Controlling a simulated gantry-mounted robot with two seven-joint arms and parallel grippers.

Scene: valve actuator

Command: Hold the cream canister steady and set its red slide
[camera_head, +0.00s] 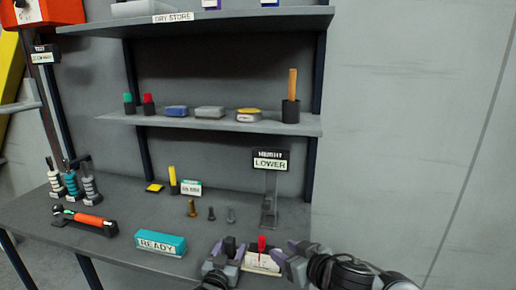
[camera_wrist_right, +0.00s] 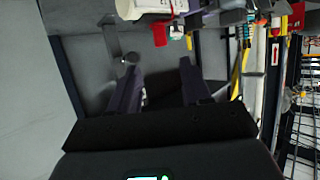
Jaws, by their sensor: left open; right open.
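The cream canister (camera_head: 262,262) is at the front edge of the bench, partly hidden by my grippers. Its red slide (camera_head: 262,244) sticks up from it. In the right wrist view, the canister (camera_wrist_right: 150,8) is cut off by the top edge, with the red slide (camera_wrist_right: 160,32) below it. My left gripper (camera_head: 232,252) is open, close against the canister's left side; I cannot tell whether it touches. My right gripper (camera_head: 284,254) is open just right of the canister. In its wrist view the spread fingers (camera_wrist_right: 158,65) have nothing between them, and the slide lies beyond their tips.
A teal READY box (camera_head: 160,243) lies left of my left gripper. A stand with a LOWER sign (camera_head: 270,162) rises behind the canister. Several bolts (camera_head: 211,213) stand behind, and an orange-handled tool (camera_head: 84,219) lies far left. Shelves overhang the bench's back.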

